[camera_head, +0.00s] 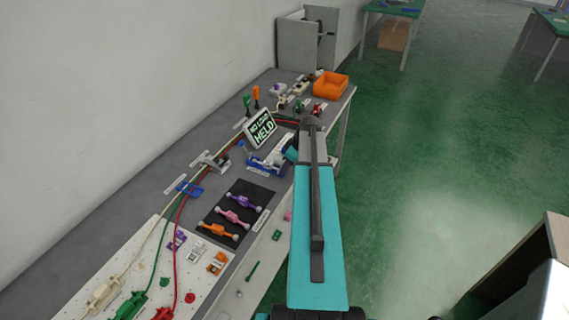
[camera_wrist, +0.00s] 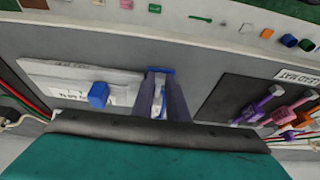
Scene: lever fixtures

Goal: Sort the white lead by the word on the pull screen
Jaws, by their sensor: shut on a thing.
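The white lead (camera_head: 150,240) runs from a white plug (camera_head: 103,294) on the pale near board, back along the bench beside a red and a green lead. The pull screen (camera_head: 262,129) stands tilted behind the blue-and-white fixture (camera_head: 262,162); its large word reads HELD, and the smaller line above seems to read NO LOAD. My gripper (camera_wrist: 162,85) is shut on a blue-and-white part of this fixture, between the fingers in the wrist view. The fingers hide most of that part. In the head view my arm hides the fingertips. The lead's far end is hard to make out.
A dark mat (camera_head: 236,214) with purple, pink and orange pieces lies in front of the fixture. A grey clamp (camera_head: 212,160) and a blue clip (camera_head: 189,189) stand along the leads. An orange bin (camera_head: 331,84) stands at the bench's far end. Green floor lies open to the right.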

